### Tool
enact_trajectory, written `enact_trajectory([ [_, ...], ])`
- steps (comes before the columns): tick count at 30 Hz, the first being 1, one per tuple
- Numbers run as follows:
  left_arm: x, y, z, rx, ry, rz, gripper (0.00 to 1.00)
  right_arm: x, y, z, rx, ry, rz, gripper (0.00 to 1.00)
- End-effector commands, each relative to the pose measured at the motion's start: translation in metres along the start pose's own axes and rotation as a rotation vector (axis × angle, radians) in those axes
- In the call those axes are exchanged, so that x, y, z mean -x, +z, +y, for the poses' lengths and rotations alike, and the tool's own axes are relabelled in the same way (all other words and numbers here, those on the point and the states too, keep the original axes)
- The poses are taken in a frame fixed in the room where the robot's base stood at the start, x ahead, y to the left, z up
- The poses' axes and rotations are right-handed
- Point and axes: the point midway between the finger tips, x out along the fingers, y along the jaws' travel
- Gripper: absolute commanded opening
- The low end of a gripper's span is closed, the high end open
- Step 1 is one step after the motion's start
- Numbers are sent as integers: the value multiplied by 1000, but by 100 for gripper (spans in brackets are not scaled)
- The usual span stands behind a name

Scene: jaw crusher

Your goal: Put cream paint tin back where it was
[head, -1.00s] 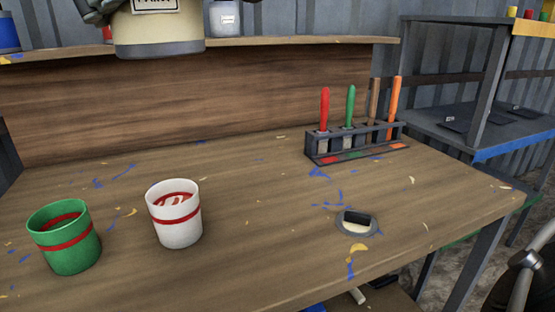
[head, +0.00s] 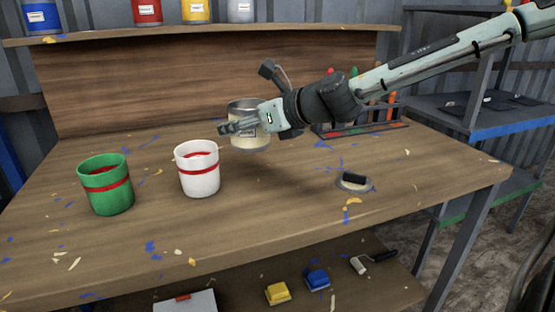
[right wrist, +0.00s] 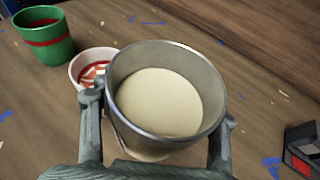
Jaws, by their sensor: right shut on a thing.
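The cream paint tin (head: 240,107) is a metal can, upright over the middle of the workbench, behind and right of the white cup. In the right wrist view it is open-topped with cream paint inside (right wrist: 160,100). My right gripper (head: 238,125) is shut on it, one finger on each side. I cannot tell whether its base touches the bench. The upper shelf (head: 300,33) holds blue (head: 40,17), red (head: 147,12), yellow (head: 195,11) and white (head: 241,11) tins, with bare board to the right. My left gripper is not in view.
A green cup (head: 106,190) and a white cup (head: 198,175) stand on the workbench (head: 270,215). A round lid-like disc with a dark block (head: 354,183) lies at right. My arm partly hides the tool rack (head: 362,130). Sponges and a roller sit below.

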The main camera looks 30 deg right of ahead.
Motion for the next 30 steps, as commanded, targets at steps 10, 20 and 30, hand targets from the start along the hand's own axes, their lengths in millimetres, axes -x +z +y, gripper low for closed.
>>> enact_trajectory([
  [10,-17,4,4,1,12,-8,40,3,-44,-69,-4,-1,-5,9],
  [20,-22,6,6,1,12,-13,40,-5,-77,-81,-4,2,1,9],
  [30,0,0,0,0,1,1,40,-12,-91,-81,2,1,-3,9],
])
